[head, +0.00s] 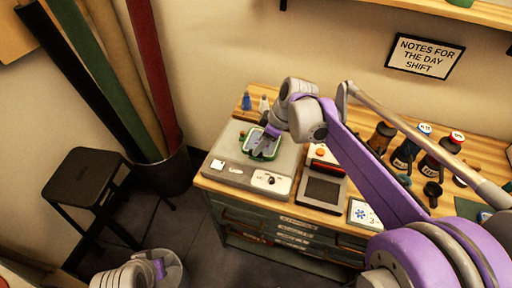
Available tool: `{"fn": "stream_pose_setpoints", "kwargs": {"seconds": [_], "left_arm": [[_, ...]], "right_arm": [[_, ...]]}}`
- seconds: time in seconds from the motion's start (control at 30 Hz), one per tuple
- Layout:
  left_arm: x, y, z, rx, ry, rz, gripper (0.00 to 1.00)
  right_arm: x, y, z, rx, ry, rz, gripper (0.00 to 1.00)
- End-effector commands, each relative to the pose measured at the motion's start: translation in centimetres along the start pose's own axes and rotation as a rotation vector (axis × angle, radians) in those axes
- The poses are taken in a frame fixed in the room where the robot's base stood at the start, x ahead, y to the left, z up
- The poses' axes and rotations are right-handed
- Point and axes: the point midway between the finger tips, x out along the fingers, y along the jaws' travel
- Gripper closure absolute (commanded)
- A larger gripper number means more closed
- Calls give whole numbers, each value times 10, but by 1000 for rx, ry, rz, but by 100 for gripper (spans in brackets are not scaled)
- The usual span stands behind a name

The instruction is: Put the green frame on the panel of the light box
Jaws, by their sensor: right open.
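The light box (228,165) is a low grey case on the left end of the wooden table, with a control plate on its front. The green frame (250,148) lies on top of the light box, around a darker panel area. My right gripper (263,146) is open, pointing down at the frame. Its fingers hide part of the frame and panel, and I cannot tell whether they touch the frame. My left gripper (158,268) is low at the bottom left, away from the table, and too small and partly shown to read its jaws.
Right of the light box are a dark-screened device (322,190), a card with a blue symbol (363,214) and several dark bottles (405,150). Small figures (263,103) stand behind the box. A black stool (82,175) and a bin of fabric rolls (165,172) stand left.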

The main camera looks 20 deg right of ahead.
Motion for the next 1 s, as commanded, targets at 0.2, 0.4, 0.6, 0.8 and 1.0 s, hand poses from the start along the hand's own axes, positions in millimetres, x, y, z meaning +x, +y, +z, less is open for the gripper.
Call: {"fn": "stream_pose_setpoints", "kwargs": {"seconds": [0.2,0.4,0.6,0.8,1.0], "left_arm": [[-5,0,-3,0,2,0,50],[-7,0,-4,0,3,0,50],[-7,0,-4,0,3,0,50],[-7,0,-4,0,3,0,50],[-7,0,-4,0,3,0,50]], "right_arm": [[-47,0,0,2,1,1,44],[-68,0,0,2,0,1,44],[-68,-32,18,130,-28,46,44],[-49,-106,76,460,-51,187,44],[-21,-162,135,745,-8,319,44]]}}
